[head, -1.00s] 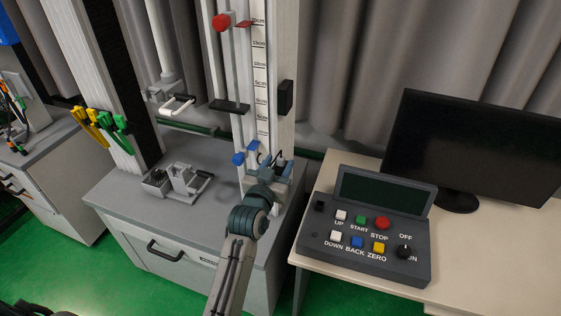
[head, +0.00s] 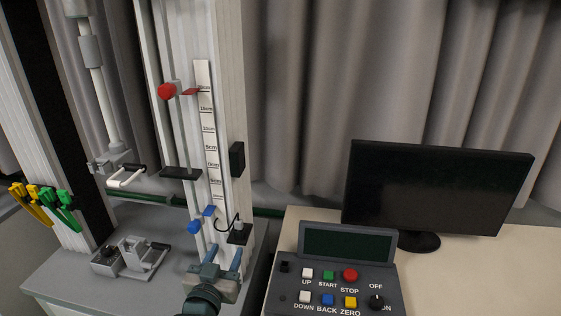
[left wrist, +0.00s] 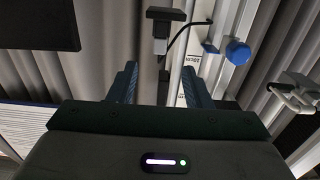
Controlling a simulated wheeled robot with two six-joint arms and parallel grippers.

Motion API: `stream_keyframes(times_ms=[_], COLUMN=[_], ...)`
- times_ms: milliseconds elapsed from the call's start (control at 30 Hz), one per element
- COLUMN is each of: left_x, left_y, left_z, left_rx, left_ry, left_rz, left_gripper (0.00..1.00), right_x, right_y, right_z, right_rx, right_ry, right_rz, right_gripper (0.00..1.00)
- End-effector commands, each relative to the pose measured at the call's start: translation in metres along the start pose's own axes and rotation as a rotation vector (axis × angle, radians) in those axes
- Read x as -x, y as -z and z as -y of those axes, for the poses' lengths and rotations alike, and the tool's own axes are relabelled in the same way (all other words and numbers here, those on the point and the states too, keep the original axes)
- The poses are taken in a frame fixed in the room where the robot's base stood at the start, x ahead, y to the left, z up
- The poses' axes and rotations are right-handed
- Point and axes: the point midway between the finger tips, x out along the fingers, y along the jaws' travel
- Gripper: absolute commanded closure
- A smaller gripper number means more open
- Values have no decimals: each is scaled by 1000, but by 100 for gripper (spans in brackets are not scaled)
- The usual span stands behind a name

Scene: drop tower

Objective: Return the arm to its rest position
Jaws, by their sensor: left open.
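My left gripper (head: 222,262) is at the bottom of the head view, in front of the foot of the drop tower (head: 232,110). Its two blue fingers stand apart, with nothing between them. In the left wrist view the fingers (left wrist: 160,85) are also spread and empty. Past them are a blue knob (left wrist: 238,52) and a black block with a cable (left wrist: 165,22). The blue knob also shows in the head view (head: 194,227), just left of the gripper and apart from it. My right gripper is in neither view.
The control box (head: 337,281) stands on the beige desk (head: 470,262), right of my gripper, before a dark monitor (head: 435,190). A red knob (head: 167,91) and a black ledge (head: 181,173) are higher on the tower. A metal fixture (head: 130,257) sits on the grey cabinet.

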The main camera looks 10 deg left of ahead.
Motion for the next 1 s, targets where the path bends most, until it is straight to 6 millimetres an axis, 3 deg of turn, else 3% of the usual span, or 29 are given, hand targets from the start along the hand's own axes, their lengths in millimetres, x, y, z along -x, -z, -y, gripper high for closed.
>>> stream_keyframes(times_ms=[167, 300, 400, 600, 800, 867, 1000], left_x=[42, 106, 147, 214, 274, 288, 272], left_y=[-58, -116, -142, -169, -182, -185, -222], left_z=[9, 23, 32, 48, 62, 66, 68], left_rx=[-29, -52, -63, -82, -103, -107, -100], left_ry=[-32, -44, -37, -8, 31, 44, 44], left_rz=[251, 563, 735, 988, 1193, 1246, 1249], left_gripper=[55, 55, 55, 55, 55, 55, 55], right_x=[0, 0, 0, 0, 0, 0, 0], right_y=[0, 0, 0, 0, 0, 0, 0], right_z=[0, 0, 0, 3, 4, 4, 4], right_rx=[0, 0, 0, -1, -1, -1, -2], right_ry=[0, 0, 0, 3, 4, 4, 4], right_rz=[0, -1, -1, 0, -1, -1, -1], right_gripper=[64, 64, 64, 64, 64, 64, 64])
